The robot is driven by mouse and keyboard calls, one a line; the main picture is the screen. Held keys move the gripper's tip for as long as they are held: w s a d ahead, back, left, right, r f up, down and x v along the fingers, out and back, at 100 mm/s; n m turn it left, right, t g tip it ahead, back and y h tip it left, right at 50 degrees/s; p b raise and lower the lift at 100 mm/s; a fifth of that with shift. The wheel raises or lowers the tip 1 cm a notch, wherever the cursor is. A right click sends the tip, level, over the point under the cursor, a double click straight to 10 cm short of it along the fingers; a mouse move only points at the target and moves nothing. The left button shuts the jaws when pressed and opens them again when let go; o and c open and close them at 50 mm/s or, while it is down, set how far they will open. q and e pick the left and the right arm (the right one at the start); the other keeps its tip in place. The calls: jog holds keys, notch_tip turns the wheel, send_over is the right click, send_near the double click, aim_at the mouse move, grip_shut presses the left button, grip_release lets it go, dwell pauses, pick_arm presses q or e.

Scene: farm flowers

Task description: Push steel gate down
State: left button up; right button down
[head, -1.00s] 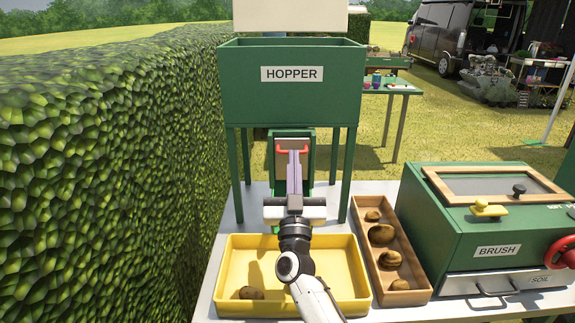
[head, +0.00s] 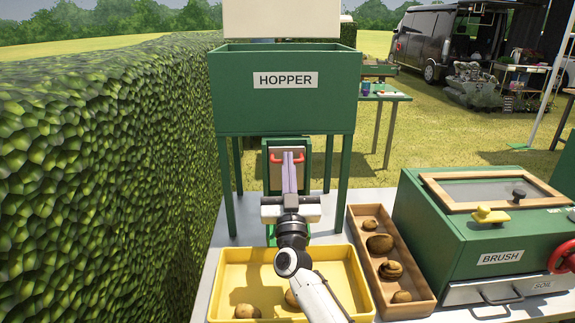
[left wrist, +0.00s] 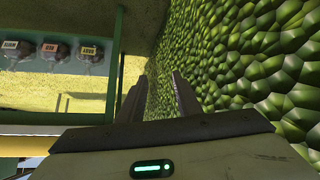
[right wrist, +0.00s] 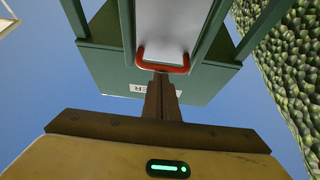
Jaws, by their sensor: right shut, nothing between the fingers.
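The steel gate is a pale plate under the hopper (head: 325,110), with a red handle (head: 303,157). The right wrist view shows the gate (right wrist: 175,25) and its red handle (right wrist: 180,69). My right gripper (head: 289,156) is shut and empty, its fingers together in front of the handle and overlapping it in the head view. In the right wrist view the fingertips (right wrist: 161,76) reach the handle bar; I cannot tell whether they touch it. My left gripper (left wrist: 157,92) shows only in the left wrist view, open and empty near the hedge.
A yellow tray (head: 235,258) with potatoes lies below my right arm. A wooden box (head: 413,301) with several potatoes stands to its right, then the green brush machine (head: 440,230). A tall hedge (head: 100,170) borders the left.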

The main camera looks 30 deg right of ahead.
notch_tip(320, 180, down, 10)
jog(key=b, duration=0.7)
jog(key=shift+f, duration=0.15)
